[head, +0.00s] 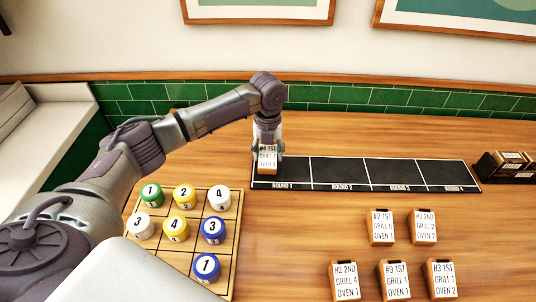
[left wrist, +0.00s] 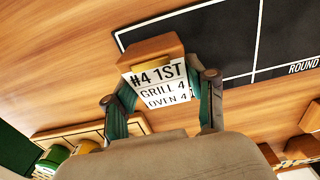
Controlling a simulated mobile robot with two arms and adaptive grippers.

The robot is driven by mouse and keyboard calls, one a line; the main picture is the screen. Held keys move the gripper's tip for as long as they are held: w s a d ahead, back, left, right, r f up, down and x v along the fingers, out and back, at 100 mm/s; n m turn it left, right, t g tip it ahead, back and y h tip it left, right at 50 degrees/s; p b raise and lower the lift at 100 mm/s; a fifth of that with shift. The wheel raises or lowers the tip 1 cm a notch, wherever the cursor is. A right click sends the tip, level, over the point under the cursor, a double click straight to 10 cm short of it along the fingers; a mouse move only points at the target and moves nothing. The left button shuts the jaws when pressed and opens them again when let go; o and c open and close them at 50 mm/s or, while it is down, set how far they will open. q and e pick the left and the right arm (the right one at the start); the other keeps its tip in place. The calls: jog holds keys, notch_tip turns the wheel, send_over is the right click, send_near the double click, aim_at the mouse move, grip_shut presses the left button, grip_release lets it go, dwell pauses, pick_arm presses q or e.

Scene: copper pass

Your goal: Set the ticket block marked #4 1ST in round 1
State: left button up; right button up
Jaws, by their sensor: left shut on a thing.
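My left gripper (head: 267,146) is shut on the ticket block marked #4 1ST, GRILL 4, OVEN 4 (head: 267,160). The block is white-faced with a wooden body. It also shows between the two fingers in the left wrist view (left wrist: 158,82). In the head view it appears at the left end of the black round strip (head: 330,163), overlapping the ROUND 1 cell (head: 292,172). In the left wrist view the block overlaps the strip's edge. I cannot tell whether it touches the strip. All the round cells look empty. My right gripper is not in view.
Several other ticket blocks stand at the front right, such as #2 1ST (head: 381,227) and #9 1ST (head: 394,280). A dark rack (head: 503,165) holds blocks at the strip's right end. A wooden grid tray (head: 233,252) with numbered coloured pieces lies left. Table between is clear.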

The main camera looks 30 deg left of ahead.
aim_at(268, 153)
pick_arm(q)
jog(key=shift+f, duration=0.8)
jog(key=shift+f, duration=0.15)
jog(key=o, duration=1.2)
jog(key=shift+o, duration=0.2)
notch_tip(268, 153, up, 11)
jog(key=shift+r+b, duration=0.1)
jog(key=shift+b, duration=0.95)
jog(key=shift+r, duration=0.55)
